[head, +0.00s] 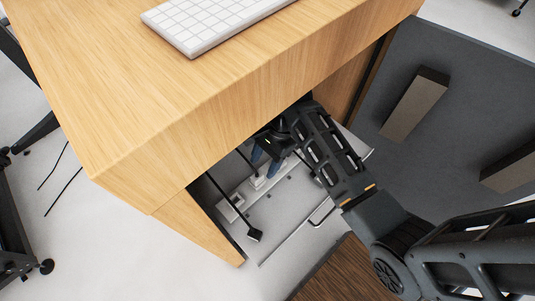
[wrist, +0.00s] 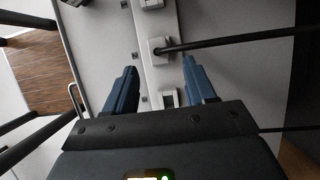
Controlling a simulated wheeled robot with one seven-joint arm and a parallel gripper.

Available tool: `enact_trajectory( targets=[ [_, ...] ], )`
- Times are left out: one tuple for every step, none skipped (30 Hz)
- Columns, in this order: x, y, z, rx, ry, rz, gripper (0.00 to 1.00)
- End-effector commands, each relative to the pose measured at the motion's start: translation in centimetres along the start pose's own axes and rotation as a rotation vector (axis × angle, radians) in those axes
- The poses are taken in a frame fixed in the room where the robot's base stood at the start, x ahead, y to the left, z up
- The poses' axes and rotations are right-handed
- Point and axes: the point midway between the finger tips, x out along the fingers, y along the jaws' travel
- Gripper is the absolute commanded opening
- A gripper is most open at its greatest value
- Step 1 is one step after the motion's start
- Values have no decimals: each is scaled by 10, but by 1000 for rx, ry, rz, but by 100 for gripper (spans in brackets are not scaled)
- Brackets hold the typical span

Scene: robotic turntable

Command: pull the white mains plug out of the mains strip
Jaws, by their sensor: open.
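The mains strip (head: 226,211) lies along the floor of the compartment under the desk, and it runs up the middle of the wrist view (wrist: 166,70). A pale block with a black cable (wrist: 158,48) is on the strip, just beyond my fingertips. A whiter block (wrist: 168,97) sits nearer, between my fingers. I cannot tell for sure which of them is the white mains plug. In the head view, a white block (head: 257,181) shows by my fingertips. My gripper (head: 265,163) is open, its blue fingers on either side of the strip (wrist: 161,68), holding nothing.
The wooden desk (head: 130,110) overhangs the compartment and carries a white keyboard (head: 205,20). A black cable with a dark block (head: 254,235) crosses near the strip. A thin metal handle (head: 322,213) is at the right. Grey panels stand at the far right.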

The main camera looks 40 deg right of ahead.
Motion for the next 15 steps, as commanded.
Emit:
enact_trajectory(
  targets=[
    [9,1,0,-1,0,4,55],
    [14,1,0,-2,0,3,55],
    [20,1,0,-2,0,4,55],
    [24,1,0,-2,0,3,55],
    [28,1,0,-2,1,3,55],
    [32,1,0,-1,0,3,55],
    [36,1,0,-2,1,2,55],
    [39,1,0,-2,1,2,55],
    [42,1,0,-2,1,2,55],
    [44,1,0,-2,1,2,55],
    [46,1,0,-2,1,1,55],
    [48,1,0,-2,1,1,55],
    [49,1,0,-2,1,1,55],
    [49,1,0,-2,2,1,55],
    [50,1,0,-2,2,0,55]
  ],
)
